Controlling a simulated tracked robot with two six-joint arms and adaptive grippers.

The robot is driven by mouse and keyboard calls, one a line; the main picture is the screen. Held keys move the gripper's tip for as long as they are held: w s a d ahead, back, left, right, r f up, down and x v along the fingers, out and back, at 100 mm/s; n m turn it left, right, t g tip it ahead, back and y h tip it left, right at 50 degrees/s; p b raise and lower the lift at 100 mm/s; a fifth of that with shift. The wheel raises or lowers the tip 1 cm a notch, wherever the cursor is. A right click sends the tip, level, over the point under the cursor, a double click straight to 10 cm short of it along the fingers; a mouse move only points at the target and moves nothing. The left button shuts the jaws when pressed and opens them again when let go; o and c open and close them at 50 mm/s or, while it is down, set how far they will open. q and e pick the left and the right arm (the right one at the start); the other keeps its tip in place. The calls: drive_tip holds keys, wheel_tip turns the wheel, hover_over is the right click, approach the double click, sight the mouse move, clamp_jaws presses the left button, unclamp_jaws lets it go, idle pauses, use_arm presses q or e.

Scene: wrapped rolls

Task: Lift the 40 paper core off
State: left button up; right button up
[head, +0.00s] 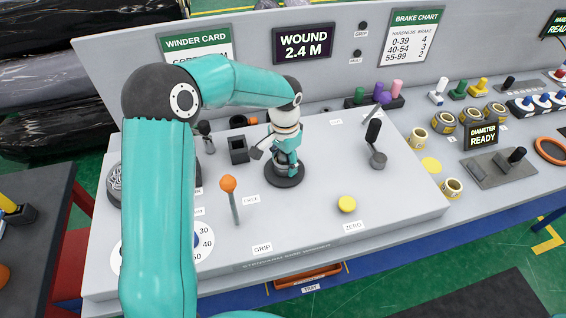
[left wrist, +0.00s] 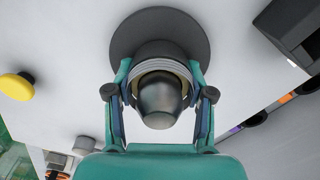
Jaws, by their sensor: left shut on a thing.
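My left gripper (head: 288,168) reaches down over the dark round spindle base (head: 285,178) on the grey winder deck. In the left wrist view, the fingers of my left gripper (left wrist: 160,102) stand on both sides of a pale ring with a tan inner edge, the paper core (left wrist: 161,67), and are shut on it. The core is around the dark, tapered spindle (left wrist: 160,98), whose tip shows through it. In the head view the gripper mostly hides the core, and no size mark on it is readable. My right gripper is not in view.
A small dark box (head: 239,150) stands just left of the spindle. Several tan rings (head: 451,189) sit at the right.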

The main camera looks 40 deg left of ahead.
use_arm(q)
drive_tip(key=shift+r, duration=0.8)
wheel_tip(320, 180, up, 18)
drive_tip(key=shift+r+b, duration=0.2)
drive_tip(key=shift+b, duration=0.1)
drive_tip(key=shift+r, duration=0.1)
drive_tip(key=shift+r+p, duration=0.15)
drive_tip(key=shift+p, duration=0.35)
